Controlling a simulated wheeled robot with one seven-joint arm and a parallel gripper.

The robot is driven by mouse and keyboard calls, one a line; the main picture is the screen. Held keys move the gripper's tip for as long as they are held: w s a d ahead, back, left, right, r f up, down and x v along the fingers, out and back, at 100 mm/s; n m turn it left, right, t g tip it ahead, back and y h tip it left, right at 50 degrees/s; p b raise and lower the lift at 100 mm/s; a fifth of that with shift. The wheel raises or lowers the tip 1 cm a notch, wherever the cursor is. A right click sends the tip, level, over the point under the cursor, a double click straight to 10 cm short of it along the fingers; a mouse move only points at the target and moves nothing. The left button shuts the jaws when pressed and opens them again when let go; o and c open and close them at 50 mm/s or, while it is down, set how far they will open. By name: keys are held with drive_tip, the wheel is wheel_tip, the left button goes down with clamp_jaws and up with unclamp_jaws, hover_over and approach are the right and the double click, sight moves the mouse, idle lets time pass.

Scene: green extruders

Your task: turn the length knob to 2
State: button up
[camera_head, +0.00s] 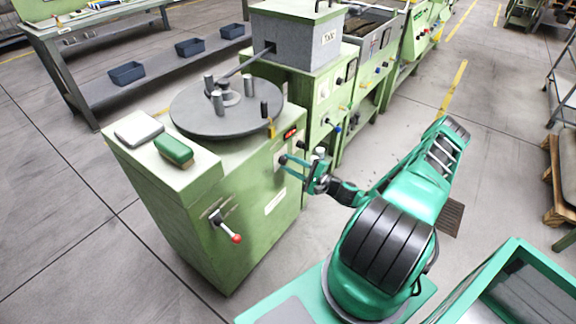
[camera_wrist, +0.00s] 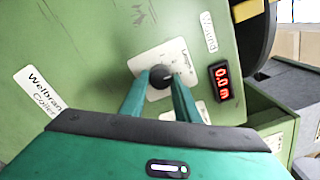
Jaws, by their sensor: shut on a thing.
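The length knob (camera_wrist: 160,75) is a small black round knob on a white label plate (camera_wrist: 146,61) on the green coiler's front panel. In the wrist view my gripper (camera_wrist: 161,84) has its two teal fingers on either side of the knob, shut on it. The knob's pointer and most of the scale are too small or covered to read. The red display (camera_wrist: 222,81) beside it seems to read 0.0 with a unit below. In the head view my gripper (camera_head: 287,164) reaches the coiler's (camera_head: 255,190) right-hand panel, and the knob is hidden there.
A lever with a red ball (camera_head: 236,238) sticks out of the coiler's front. On its top are a round grey turntable (camera_head: 190,119) with upright pegs, a green-topped brush (camera_head: 174,150) and a grey pad (camera_head: 138,128). More green machines (camera_head: 325,95) stand behind.

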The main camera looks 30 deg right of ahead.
drive_tip(key=shift+a+n, duration=0.1)
drive_tip(key=shift+n, duration=2.1)
drive_tip(key=shift+s+f, duration=0.1)
drive_tip(key=o, duration=0.9)
drive_tip(key=shift+o, duration=0.7)
drive_tip(key=v, duration=1)
drive_tip(key=shift+s, duration=0.3)
